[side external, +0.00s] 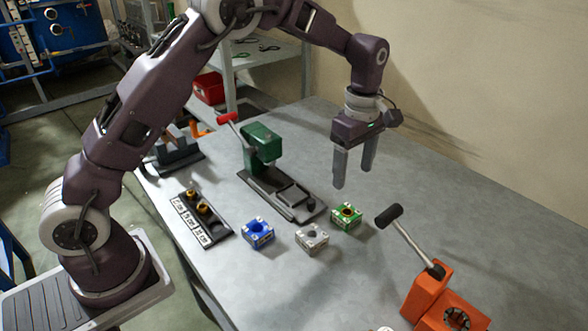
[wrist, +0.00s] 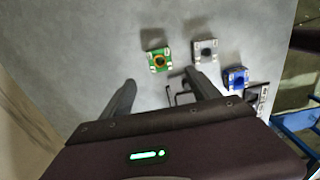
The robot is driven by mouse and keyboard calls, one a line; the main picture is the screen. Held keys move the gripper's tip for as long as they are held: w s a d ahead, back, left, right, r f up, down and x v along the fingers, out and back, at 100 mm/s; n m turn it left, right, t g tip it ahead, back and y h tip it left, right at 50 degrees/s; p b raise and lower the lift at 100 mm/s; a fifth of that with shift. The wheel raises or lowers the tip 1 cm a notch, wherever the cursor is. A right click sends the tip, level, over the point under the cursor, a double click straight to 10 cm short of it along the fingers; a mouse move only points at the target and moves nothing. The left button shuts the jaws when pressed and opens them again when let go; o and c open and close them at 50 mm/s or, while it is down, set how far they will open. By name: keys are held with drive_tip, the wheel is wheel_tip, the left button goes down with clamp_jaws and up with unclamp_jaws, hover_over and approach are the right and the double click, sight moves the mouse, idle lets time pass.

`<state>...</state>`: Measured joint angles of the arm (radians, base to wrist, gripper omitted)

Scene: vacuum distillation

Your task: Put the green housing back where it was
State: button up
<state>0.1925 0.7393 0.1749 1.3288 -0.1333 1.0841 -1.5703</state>
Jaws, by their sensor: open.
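In the wrist view my gripper's two fingers (wrist: 160,75) are spread apart. Nothing is between them.
The grey housing (side external: 311,238) and blue housing (side external: 258,233) stand left of the green one. A green press (side external: 263,145) with a red-handled lever stands behind them. An orange lever device (side external: 428,290) is at the front right. A labelled rack (side external: 204,216) lies at left. Table right of my gripper is clear.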

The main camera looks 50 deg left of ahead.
drive_tip(key=s+a+r+m+t, duration=0.3)
drive_tip(key=s+r+m, duration=0.4)
drive_tip(key=s+r, duration=0.65)
drive_tip(key=s+a+m+t, duration=0.1)
drive_tip(key=s+m+t, duration=0.1)
drive_tip(key=s+m, duration=0.9)
drive_tip(key=s, duration=0.8)
drive_tip(key=shift+a+t, duration=0.3)
drive_tip(key=shift+a, duration=0.05)
